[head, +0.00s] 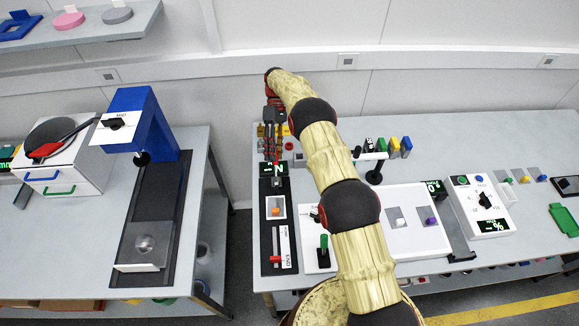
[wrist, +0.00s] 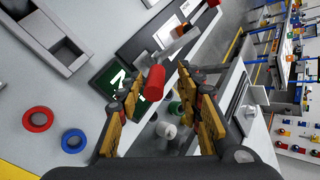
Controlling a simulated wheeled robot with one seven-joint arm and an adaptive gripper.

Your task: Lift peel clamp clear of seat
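My gripper (head: 272,148) reaches over the far end of a long black fixture (head: 265,234) at the left end of the right-hand bench. In the wrist view its two yellow fingers (wrist: 160,80) stand apart. A red cylindrical grip (wrist: 154,84) shows between the fingertips, closer to the left finger, with a clear gap to the right finger. A grey metal part (wrist: 175,45) lies just beyond it, over the dark fixture. I take these as the peel clamp, but cannot be certain. The seat is not clearly visible. In the head view my gripper hides most of this spot.
A lit display (wrist: 118,80) is close to the left finger. A grey compartment tray (wrist: 55,40) is nearby.

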